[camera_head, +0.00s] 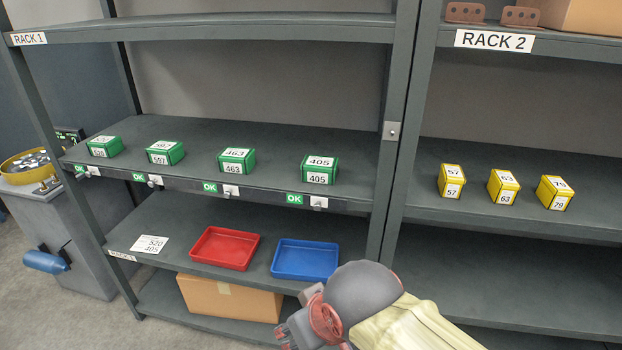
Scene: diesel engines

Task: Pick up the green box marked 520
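The green box marked 520 (105,146) sits at the left end of the middle shelf (270,140) of Rack 1. It has white labels on its top and front; the top label is hard to read. To its right stand green boxes marked 597 (165,153), 463 (236,161) and 405 (320,170), with gaps between them. My arm enters at the bottom right, below and well to the right of the 520 box. My gripper (300,330) is partly in view at the bottom edge; its fingers are not clear.
Green OK tags and small fittings line the shelf's front edge. Below are a red tray (225,248), a blue tray (305,260), a card (150,244) reading 520 and 405, and a cardboard box (230,299). Rack 2 holds yellow boxes (503,187). A rack post (395,130) separates the racks.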

